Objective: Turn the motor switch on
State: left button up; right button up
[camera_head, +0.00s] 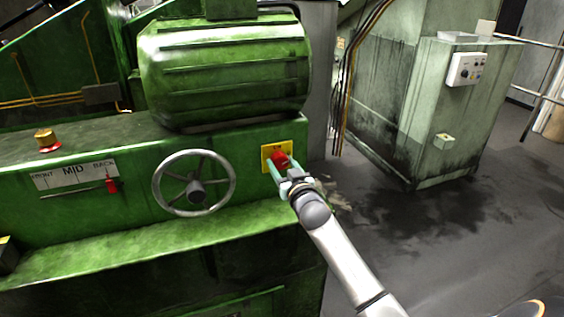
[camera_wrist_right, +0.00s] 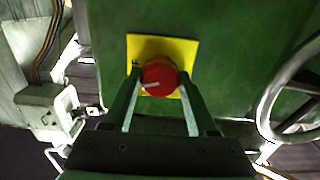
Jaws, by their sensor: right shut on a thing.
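The motor switch is a red round knob (camera_head: 281,159) on a yellow plate (camera_head: 266,152), on the green machine's front face near its right end. In the right wrist view the red knob (camera_wrist_right: 159,77) has a short white mark at its lower left, and the yellow plate (camera_wrist_right: 136,43) shows behind it. My right gripper (camera_head: 279,165) is at the knob, with one finger on each side, shut on it. It also shows in the right wrist view (camera_wrist_right: 160,98). My left gripper is in neither view.
A spoked handwheel (camera_head: 195,184) sits just left of the switch. A red lever (camera_head: 111,185) is on the FRONT/MID/BACK scale (camera_head: 76,174). A green motor housing (camera_head: 225,70) is above. A grey cabinet (camera_head: 445,110) stands right, with open floor before it.

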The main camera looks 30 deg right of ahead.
jog(key=n+p, duration=0.1)
jog(key=n, duration=0.2)
jog(key=shift+n, duration=0.4)
jog(key=n+p, duration=0.1)
jog(key=n, duration=0.2)
jog(key=shift+n, duration=0.3)
jog(key=n, duration=0.3)
jog(key=shift+n, duration=0.3)
jog(key=shift+n+p, duration=0.4)
jog(key=shift+n, duration=1.5)
jog(key=o, duration=1.4)
jog(key=shift+c, duration=0.2)
